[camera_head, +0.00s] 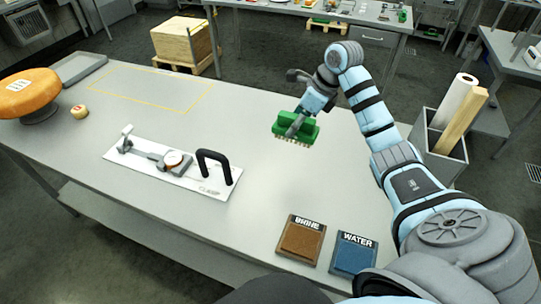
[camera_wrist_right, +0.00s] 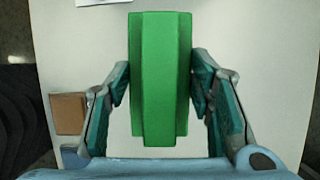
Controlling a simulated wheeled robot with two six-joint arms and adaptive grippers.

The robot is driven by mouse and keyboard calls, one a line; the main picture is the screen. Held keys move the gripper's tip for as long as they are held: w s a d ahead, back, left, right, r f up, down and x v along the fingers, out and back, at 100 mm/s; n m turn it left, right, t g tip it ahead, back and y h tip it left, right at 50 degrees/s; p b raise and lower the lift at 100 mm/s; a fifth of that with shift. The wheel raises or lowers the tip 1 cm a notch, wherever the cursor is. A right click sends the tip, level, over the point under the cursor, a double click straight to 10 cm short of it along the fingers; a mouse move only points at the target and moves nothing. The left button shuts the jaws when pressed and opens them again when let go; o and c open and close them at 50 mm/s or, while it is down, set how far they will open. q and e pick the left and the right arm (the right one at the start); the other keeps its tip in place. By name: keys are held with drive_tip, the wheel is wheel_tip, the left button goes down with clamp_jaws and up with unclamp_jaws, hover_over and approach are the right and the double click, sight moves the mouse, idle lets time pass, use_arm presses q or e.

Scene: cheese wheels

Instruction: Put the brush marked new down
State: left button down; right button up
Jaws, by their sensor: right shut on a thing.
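My right gripper (camera_head: 296,123) is shut on a green brush (camera_head: 309,129) with pale bristles pointing down. It holds the brush over the right part of the grey table (camera_head: 240,116). In the right wrist view the brush's green body (camera_wrist_right: 160,80) sits between the two fingers of the gripper (camera_wrist_right: 160,95). No marking can be read on the brush. Whether the bristles touch the table is hard to tell; they seem to be above it. My left gripper is not in view.
Brown BRINE (camera_head: 301,240) and blue WATER (camera_head: 353,255) pads lie at the near right. A white board (camera_head: 172,167) with a dial and black handle lies mid-table. A yellow outline (camera_head: 150,90) marks clear table at the back left. An orange cheese wheel (camera_head: 25,92) stands far left.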

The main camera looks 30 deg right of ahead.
sight(286, 116)
drive_tip(key=r, duration=0.2)
drive_tip(key=w+a+r, duration=0.1)
drive_tip(key=shift+a+r, duration=0.1)
drive_tip(key=shift+r, duration=0.25)
drive_tip(key=shift+w+a+f+b, duration=0.1)
drive_tip(key=shift+w+a+b, duration=0.15)
drive_tip(key=shift+b, duration=0.3)
drive_tip(key=shift+n, duration=0.3)
drive_tip(key=f+b, duration=0.2)
drive_tip(key=f, duration=0.1)
drive_tip(key=f+b, duration=0.5)
drive_tip(key=f, duration=0.1)
drive_tip(key=shift+s+a+b, duration=0.2)
drive_tip(key=shift+s+b, duration=0.05)
drive_tip(key=shift+b, duration=0.15)
wheel_tip(286, 116, down, 10)
drive_tip(key=shift+r+p, duration=0.25)
drive_tip(key=shift+p, duration=0.3)
drive_tip(key=shift+w+d+f, duration=0.1)
drive_tip(key=shift+f, duration=0.2)
drive_tip(key=o, duration=1)
drive_tip(key=shift+r, duration=0.1)
